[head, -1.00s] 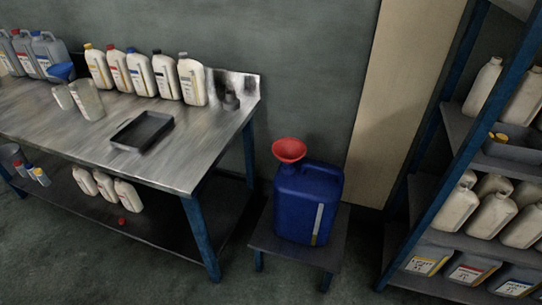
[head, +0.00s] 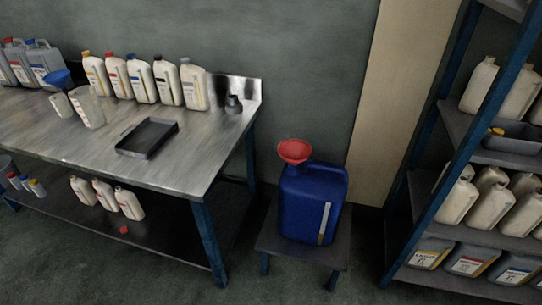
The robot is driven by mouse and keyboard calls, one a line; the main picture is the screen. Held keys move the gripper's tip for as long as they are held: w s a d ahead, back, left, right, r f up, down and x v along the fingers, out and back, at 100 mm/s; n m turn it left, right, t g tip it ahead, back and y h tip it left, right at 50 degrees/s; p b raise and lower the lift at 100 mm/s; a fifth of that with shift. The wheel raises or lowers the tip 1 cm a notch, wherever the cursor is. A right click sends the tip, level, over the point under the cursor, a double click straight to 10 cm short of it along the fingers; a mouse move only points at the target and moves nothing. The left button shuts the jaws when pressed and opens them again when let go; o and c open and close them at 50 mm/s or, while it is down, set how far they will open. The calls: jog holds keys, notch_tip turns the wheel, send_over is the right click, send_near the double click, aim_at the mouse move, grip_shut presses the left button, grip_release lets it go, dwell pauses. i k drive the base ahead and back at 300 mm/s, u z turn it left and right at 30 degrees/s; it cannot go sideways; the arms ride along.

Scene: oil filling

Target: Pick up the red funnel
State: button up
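The red funnel (head: 294,151) sits upright on top of the blue canister (head: 307,203), at its left side over the opening; its lower spout is hidden. The canister has a pale vertical strip on its front and stands on a low dark stool (head: 285,246) on the floor. My gripper is not in view.
A blue-framed shelf (head: 435,160) with jugs and bins stands at right. Floor in front of the stool is clear.

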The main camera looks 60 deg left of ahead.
aim_at(295, 151)
jog(key=z, duration=0.5)
jog(key=k, duration=0.15)
jog(key=u, duration=1.9)
jog(key=k, duration=0.2)
jog(key=u, duration=2)
jog(key=k, duration=0.7)
jog(key=z, duration=0.25)
jog(key=i, duration=0.65)
jog(key=z, duration=0.15)
